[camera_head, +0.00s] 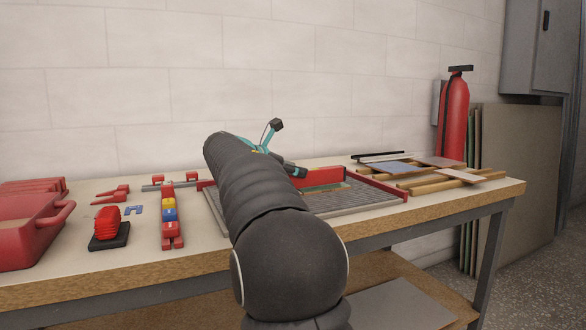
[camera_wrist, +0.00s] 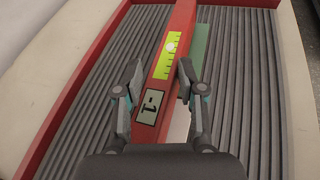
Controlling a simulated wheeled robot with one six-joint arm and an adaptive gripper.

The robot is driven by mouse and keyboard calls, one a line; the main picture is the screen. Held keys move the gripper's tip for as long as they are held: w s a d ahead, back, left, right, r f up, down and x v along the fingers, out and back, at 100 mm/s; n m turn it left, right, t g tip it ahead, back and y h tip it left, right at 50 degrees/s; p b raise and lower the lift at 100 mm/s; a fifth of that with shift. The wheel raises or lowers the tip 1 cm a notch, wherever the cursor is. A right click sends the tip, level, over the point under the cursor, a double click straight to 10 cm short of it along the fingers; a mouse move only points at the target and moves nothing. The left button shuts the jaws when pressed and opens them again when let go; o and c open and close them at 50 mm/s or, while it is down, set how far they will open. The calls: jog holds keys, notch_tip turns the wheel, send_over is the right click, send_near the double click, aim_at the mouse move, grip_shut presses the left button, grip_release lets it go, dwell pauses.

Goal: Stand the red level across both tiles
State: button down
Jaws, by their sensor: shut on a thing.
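The red level is a long red bar with a yellow-green vial and a display reading -1; it runs up the middle of the wrist view (camera_wrist: 182,22). My gripper (camera_wrist: 160,72) has a finger on each side of it and is shut on it. In the head view the red level (camera_head: 328,175) is partly hidden behind my arm. A green tile (camera_wrist: 201,48) shows beside and under its right side, and a pale piece (camera_wrist: 181,124), perhaps the other tile, shows nearer. I cannot tell whether the level touches either.
The ridged grey tray (camera_wrist: 245,95) has a raised red rim (camera_wrist: 55,120). To its right, flat tiles (camera_head: 390,167) lie on wooden bars. To the left are a red-and-blue tool (camera_head: 168,215), a red item on a black base (camera_head: 107,232) and a red bin (camera_head: 30,235).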

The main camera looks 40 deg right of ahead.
jog(key=shift+f, duration=0.1)
dwell(0.7)
jog(key=c, duration=0.6)
grip_release()
jog(key=shift+o, duration=0.2)
jog(key=shift+f, duration=0.1)
jog(key=shift+o, duration=1.4)
jog(key=shift+r, duration=0.2)
jog(key=shift+r+p, duration=2.9)
jog(key=shift+p, duration=0.7)
